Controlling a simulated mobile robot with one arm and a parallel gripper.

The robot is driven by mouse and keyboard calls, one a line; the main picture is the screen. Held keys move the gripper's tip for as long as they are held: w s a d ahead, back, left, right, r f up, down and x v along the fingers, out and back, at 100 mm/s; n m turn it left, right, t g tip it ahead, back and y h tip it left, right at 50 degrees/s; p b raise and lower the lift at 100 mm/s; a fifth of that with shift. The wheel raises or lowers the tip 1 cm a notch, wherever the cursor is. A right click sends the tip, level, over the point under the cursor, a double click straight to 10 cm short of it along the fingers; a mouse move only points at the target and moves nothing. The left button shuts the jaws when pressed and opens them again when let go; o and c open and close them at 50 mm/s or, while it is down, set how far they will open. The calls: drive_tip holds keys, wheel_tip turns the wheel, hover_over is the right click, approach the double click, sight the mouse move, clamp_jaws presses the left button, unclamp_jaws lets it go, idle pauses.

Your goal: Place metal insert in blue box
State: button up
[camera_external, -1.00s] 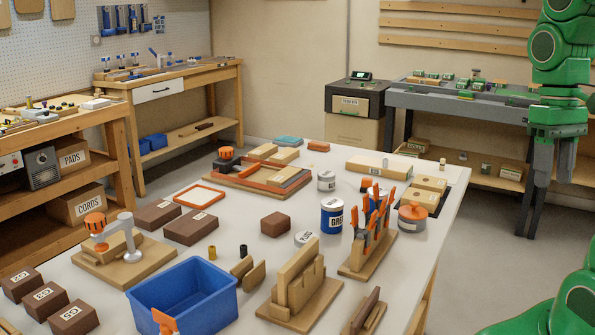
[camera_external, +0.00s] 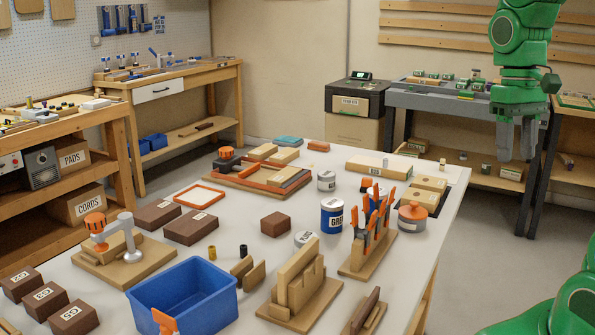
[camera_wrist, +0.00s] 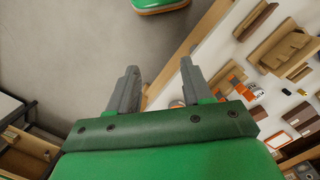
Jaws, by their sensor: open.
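The blue box (camera_external: 184,299) is an open-topped bin at the front of the white table. It looks empty, though part of its floor is hidden. Two small upright cylinders stand behind it: a brass-brown one (camera_external: 212,253) and a dark one (camera_external: 243,251). I cannot tell which, if either, is the metal insert. My gripper (camera_external: 517,150) hangs in the air beyond the table's right side, fingers down, open and empty. In the wrist view the two grey fingers (camera_wrist: 160,68) are apart, with floor and table edge beyond them.
On the table (camera_external: 340,172), a tool rack (camera_external: 368,240) with orange handles, a slotted wooden stand (camera_external: 300,285), a blue can (camera_external: 332,217) and an orange-knobbed press (camera_external: 118,245) stand around the box. A grey bench (camera_external: 450,97) is behind my gripper.

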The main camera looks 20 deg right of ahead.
drive_tip(key=w+a+f+t, duration=0.1)
drive_tip(key=w+a+f, duration=0.1)
drive_tip(key=w+a, duration=0.95)
drive_tip(key=w+a+f, duration=0.2)
drive_tip(key=w+a, duration=0.7)
drive_tip(key=w, duration=0.5)
drive_tip(key=n, duration=0.2)
hover_over(211, 247)
drive_tip(key=shift+t, duration=0.3)
drive_tip(key=f, duration=1.7)
drive_tip(key=shift+w+d+f, duration=0.1)
drive_tip(key=shift+w+f, duration=0.15)
drive_tip(key=shift+f, duration=0.15)
drive_tip(key=shift+s+f, duration=0.15)
drive_tip(key=shift+f, duration=1.8)
drive_tip(key=shift+s+f, duration=0.15)
drive_tip(key=shift+f, duration=1.8)
drive_tip(key=shift+r, duration=0.1)
clamp_jaws()
